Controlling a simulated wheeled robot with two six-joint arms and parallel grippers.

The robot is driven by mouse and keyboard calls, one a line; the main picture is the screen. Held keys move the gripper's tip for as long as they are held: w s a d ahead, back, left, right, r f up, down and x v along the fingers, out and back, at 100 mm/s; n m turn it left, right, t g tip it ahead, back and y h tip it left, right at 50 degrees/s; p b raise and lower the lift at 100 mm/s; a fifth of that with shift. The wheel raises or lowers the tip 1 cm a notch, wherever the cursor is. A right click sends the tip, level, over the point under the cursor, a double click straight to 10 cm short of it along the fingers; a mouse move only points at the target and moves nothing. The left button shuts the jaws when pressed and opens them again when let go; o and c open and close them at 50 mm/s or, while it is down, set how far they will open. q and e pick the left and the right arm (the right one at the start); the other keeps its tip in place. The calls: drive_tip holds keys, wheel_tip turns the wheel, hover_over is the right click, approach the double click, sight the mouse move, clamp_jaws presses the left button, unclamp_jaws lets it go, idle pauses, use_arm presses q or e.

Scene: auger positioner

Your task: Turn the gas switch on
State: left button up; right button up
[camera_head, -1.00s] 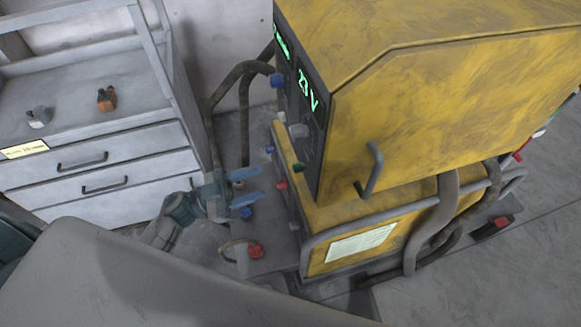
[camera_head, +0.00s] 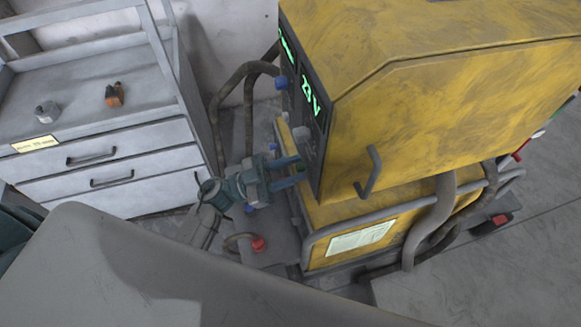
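A yellow welding machine (camera_head: 440,115) stands at the right, with a dark front panel facing left that carries green displays (camera_head: 308,92). A blue knob (camera_head: 281,83) and a grey knob (camera_head: 301,132) sit on this panel. I cannot tell which control is the gas switch. My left gripper (camera_head: 299,169) points right, its two blue fingers apart with a gap between them. The fingertips are close to the lower part of the panel and cover controls there. Contact cannot be told. My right gripper is not in view.
A grey drawer cabinet (camera_head: 105,150) stands at the left, with a grey fitting (camera_head: 46,112) and an orange-brown part (camera_head: 114,95) on top. Dark hoses (camera_head: 221,110) run behind the gripper. A red-ended connector (camera_head: 257,243) lies below it. A handle (camera_head: 374,170) projects from the machine's side.

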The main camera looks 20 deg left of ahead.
use_arm(q)
clamp_jaws()
drive_tip(key=shift+m, duration=0.4)
drive_tip(key=shift+w+a+r+m+g+y+b, duration=0.1)
drive_tip(key=shift+m+g+y+b, duration=0.75)
drive_tip(key=shift+m, duration=2.4)
drive_tip(key=shift+r+m+g+y+b, duration=0.1)
drive_tip(key=shift+m+g+y+b, duration=0.75)
drive_tip(key=shift+m, duration=2.35)
drive_tip(key=shift+w+a+r+m+g+y+b, duration=0.1)
drive_tip(key=shift+m+g+y+b, duration=0.2)
drive_tip(key=shift+m+g+b, duration=1.95)
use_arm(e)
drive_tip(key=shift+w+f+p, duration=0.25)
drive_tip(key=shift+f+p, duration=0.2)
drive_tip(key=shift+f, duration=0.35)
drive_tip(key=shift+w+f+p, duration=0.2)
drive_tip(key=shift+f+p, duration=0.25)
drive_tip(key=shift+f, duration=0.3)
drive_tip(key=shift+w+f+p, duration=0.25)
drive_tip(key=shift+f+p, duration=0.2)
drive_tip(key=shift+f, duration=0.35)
use_arm(q)
drive_tip(key=shift+m+t, duration=0.75)
drive_tip(key=shift+m, duration=0.45)
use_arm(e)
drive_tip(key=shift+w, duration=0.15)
use_arm(q)
drive_tip(key=shift+s, duration=0.1)
